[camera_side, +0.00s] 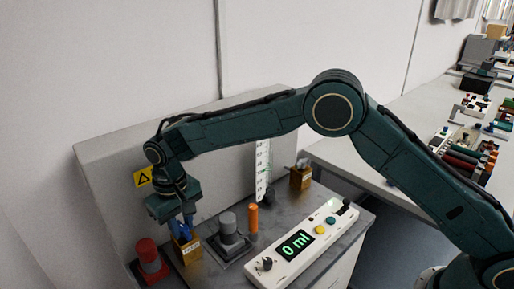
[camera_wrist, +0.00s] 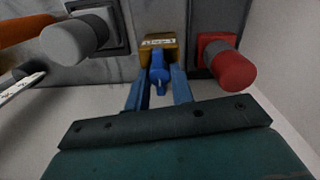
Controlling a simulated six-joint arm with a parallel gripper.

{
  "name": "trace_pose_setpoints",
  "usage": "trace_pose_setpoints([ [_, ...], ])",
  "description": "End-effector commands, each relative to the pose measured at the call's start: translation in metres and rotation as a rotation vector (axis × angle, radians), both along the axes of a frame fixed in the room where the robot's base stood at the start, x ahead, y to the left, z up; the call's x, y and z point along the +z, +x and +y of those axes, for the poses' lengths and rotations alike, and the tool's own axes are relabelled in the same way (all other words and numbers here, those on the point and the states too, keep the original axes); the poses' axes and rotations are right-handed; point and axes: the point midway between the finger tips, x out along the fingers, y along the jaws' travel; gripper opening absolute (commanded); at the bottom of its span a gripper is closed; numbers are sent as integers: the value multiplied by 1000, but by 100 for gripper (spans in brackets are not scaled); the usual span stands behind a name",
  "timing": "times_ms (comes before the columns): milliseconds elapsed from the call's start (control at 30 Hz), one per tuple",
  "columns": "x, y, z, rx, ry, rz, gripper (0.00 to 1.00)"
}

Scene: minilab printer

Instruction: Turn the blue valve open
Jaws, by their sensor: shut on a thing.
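The blue valve (camera_wrist: 159,72) sits on a brass-coloured block (camera_wrist: 158,43) with a white label. In the side view the labelled block (camera_side: 188,248) stands at the front left of the bench, with the blue valve largely hidden by my gripper. My gripper (camera_wrist: 160,88) points down over the block, its two blue fingers on either side of the valve handle and shut on it. In the side view my gripper (camera_side: 182,226) is at the valve, between the red knob and the grey knob.
A red knob (camera_side: 150,256) stands close left of the valve and a grey knob (camera_side: 229,226) close right. An orange cylinder (camera_side: 253,219), a white panel (camera_side: 300,248) reading "0 ml" and another brass block (camera_side: 300,178) stand farther right. A wall is behind.

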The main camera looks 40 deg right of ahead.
Motion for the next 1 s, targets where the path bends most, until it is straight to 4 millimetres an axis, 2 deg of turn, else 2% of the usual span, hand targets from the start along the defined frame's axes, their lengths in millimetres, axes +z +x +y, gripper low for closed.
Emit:
trace_pose_setpoints([
  [300, 2, 1, 0, -4, 2, -4, 0],
  [333, 2, 1, 0, -4, 2, -4, 25],
  [433, 2, 1, 0, -4, 2, -4, 45],
  [767, 1, 0, 0, -2, 0, -1, 45],
  [1000, 13, 1, 1, -2, 1, -3, 45],
])
